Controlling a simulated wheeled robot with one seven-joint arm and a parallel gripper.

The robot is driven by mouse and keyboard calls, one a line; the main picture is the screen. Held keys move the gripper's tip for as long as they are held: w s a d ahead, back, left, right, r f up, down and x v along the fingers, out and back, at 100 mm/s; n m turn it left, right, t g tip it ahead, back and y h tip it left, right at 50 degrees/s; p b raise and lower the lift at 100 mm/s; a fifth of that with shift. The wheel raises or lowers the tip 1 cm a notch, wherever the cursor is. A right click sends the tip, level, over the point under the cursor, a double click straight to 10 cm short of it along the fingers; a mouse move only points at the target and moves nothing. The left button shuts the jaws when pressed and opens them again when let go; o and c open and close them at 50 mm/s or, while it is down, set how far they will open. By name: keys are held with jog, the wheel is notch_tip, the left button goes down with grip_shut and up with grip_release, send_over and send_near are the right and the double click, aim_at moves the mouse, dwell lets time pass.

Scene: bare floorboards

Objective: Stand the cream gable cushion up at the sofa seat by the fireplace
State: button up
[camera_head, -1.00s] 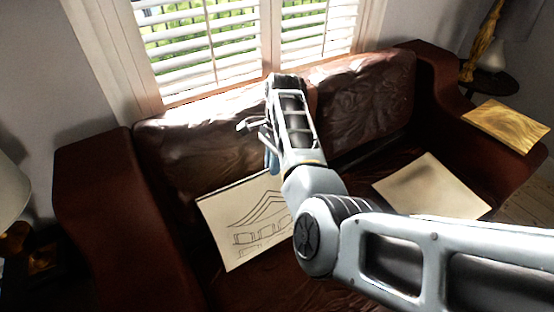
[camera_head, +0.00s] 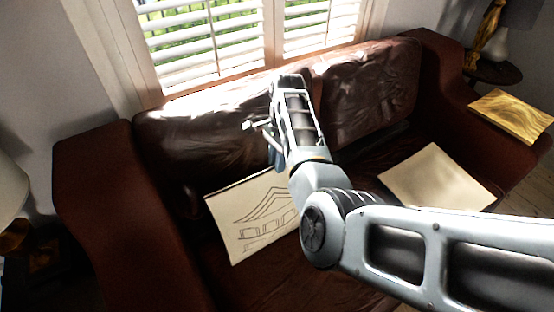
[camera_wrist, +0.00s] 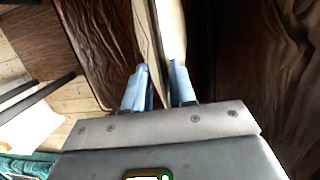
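The cream cushion (camera_head: 250,222) with a line drawing of a gabled building is at the left half of the brown leather sofa (camera_head: 95,190), its drawn face towards the head camera. My arm hides its right part. My gripper (camera_head: 270,152) is at its upper edge in the head view. In the wrist view, the cushion (camera_wrist: 158,35) shows nearly edge-on between the two blue fingertips of my gripper (camera_wrist: 161,85), which close on its edge. Whether its lower edge touches the seat is unclear. No fireplace shows.
A plain cream cushion (camera_head: 437,178) lies on the right seat. A golden cushion (camera_head: 512,114) lies on the right armrest. A round side table (camera_head: 497,73) with a lamp stands beyond it. The shuttered window (camera_head: 215,45) is behind the backrest.

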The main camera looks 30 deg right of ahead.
jog(key=o, duration=0.3)
jog(key=shift+b+v, duration=0.3)
jog(key=shift+v, duration=3.6)
